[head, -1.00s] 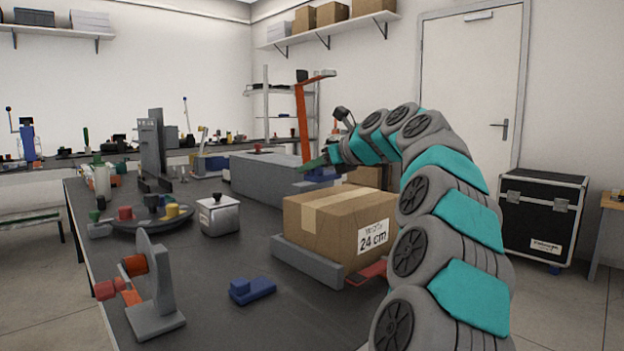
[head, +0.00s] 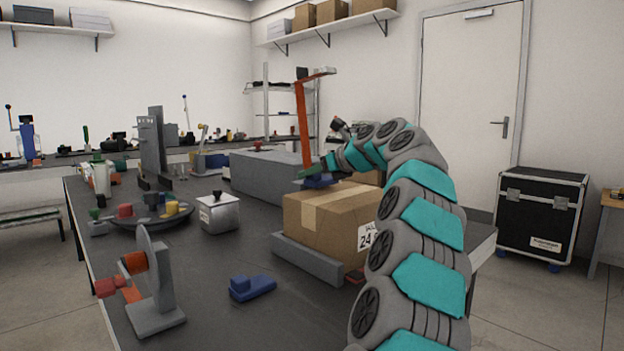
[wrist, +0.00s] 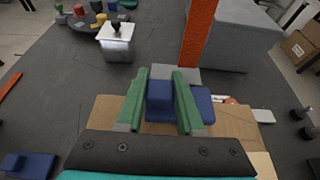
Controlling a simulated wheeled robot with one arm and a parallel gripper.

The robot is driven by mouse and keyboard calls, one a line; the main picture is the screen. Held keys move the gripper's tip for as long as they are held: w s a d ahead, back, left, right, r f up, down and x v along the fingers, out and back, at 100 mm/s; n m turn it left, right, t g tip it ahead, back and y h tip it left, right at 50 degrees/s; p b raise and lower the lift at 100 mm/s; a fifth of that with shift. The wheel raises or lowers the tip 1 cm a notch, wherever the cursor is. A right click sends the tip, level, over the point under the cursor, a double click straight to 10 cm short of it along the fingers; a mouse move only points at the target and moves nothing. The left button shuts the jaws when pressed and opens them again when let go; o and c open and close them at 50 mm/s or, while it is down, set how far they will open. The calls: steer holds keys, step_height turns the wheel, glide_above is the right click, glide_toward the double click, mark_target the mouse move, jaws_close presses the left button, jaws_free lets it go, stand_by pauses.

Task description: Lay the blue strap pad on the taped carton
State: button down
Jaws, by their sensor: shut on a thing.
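The carton (head: 310,232) is brown with a light tape strip and a "24" label, partly hidden by my arm. It stands by a low grey rail on the bench; in the wrist view it (wrist: 103,108) lies below my fingers. My gripper (head: 311,172) is over the carton's far part, its green fingers shut on the raised block of a blue pad (head: 319,182). In the wrist view the pad (wrist: 204,103) spreads flat to the right of my gripper (wrist: 160,98). I cannot tell whether the pad touches the carton.
A second blue piece (head: 252,287) lies on the bench at the front. An orange post (head: 303,125) rises just beyond my gripper, beside a long grey block (head: 262,177). A metal box (head: 219,214) and an orange-and-grey fixture (head: 153,285) stand to the left.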

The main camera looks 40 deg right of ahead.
steer(key=shift+f, duration=0.55)
steer(key=c, duration=0.5)
jaws_free()
steer(key=shift+c, duration=0.2)
steer(key=shift+s+r, duration=0.15)
steer(key=shift+s, duration=0.05)
steer(key=v, duration=1.1)
steer(key=shift+s+d+r, duration=0.1)
steer(key=shift+s+r, duration=0.05)
steer(key=shift+s, duration=0.1)
